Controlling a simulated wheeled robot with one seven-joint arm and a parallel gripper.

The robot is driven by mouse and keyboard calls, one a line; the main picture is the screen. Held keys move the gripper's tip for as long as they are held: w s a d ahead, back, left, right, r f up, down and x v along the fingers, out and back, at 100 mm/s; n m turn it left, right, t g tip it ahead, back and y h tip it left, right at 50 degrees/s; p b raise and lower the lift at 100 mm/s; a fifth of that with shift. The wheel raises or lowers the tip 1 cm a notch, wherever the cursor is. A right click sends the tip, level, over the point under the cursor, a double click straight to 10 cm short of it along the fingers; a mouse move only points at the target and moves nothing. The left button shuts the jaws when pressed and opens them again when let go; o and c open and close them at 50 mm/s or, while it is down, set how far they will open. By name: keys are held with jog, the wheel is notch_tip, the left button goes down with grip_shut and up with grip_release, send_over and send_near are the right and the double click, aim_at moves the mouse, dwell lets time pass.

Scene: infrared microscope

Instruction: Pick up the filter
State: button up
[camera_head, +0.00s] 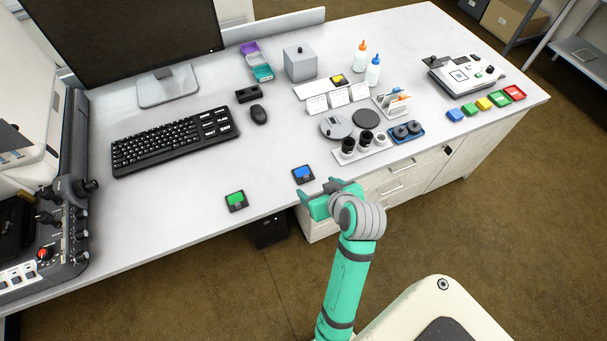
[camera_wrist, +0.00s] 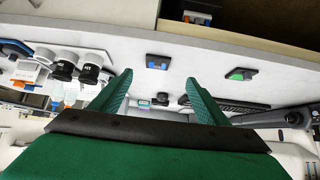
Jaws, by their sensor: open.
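Several small square black holders with coloured centres look like filters. A blue-centred one (camera_head: 303,174) lies flat near the desk's front edge, and it also shows in the wrist view (camera_wrist: 158,62). A green-centred one (camera_head: 236,201) lies to its left, and at the right in the wrist view (camera_wrist: 241,73). A yellow-centred one (camera_head: 339,80) lies farther back. My gripper (camera_head: 319,192) is open and empty at the desk's front edge, close to the blue one. In the wrist view, the blue one shows beyond the gap between my fingertips (camera_wrist: 159,80), apart from them.
A keyboard (camera_head: 172,138) and mouse (camera_head: 258,114) lie to the left. A rack of black eyepieces (camera_head: 364,150) stands just right of and behind my gripper. The white desk (camera_head: 200,235) is clear around the blue and green holders.

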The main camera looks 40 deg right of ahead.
aim_at(307, 178)
jog(key=x, duration=1)
jog(key=shift+w+d+f, duration=0.2)
jog(key=shift+w+d, duration=0.05)
jog(key=shift+d, duration=0.05)
jog(key=c, duration=1.2)
jog(key=shift+r, duration=0.15)
